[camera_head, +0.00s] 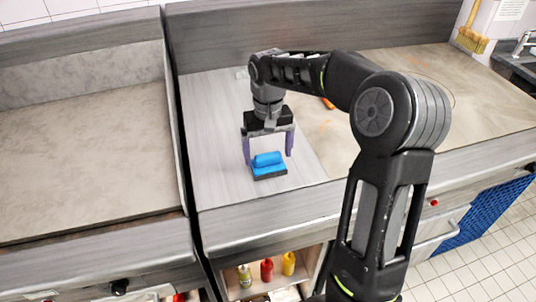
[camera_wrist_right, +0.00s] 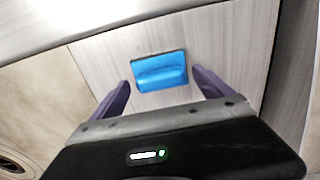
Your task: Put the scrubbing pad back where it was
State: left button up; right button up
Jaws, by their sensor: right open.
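The scrubbing pad (camera_head: 268,160) is blue on top with a raised grip and has a dark base. It lies on the light grey board (camera_head: 215,150) of the middle counter. My right gripper (camera_head: 268,150) is open just above it, with purple fingers on either side of the pad. In the right wrist view the pad (camera_wrist_right: 160,71) shows between and beyond the open fingertips (camera_wrist_right: 158,78), apart from both. My left gripper is not in view.
A small orange-red object (camera_head: 328,103) lies behind my right arm. Several bottles, one of them red (camera_head: 267,270), stand on a shelf below the counter. A brush (camera_head: 472,40) hangs at the back right. The left counter (camera_head: 85,150) is bare.

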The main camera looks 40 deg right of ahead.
aim_at(268, 154)
notch_tip(268, 154, up, 7)
notch_tip(268, 154, up, 4)
jog(key=p, duration=0.2)
jog(key=shift+p, duration=0.4)
jog(key=shift+f, duration=0.1)
dwell(0.4)
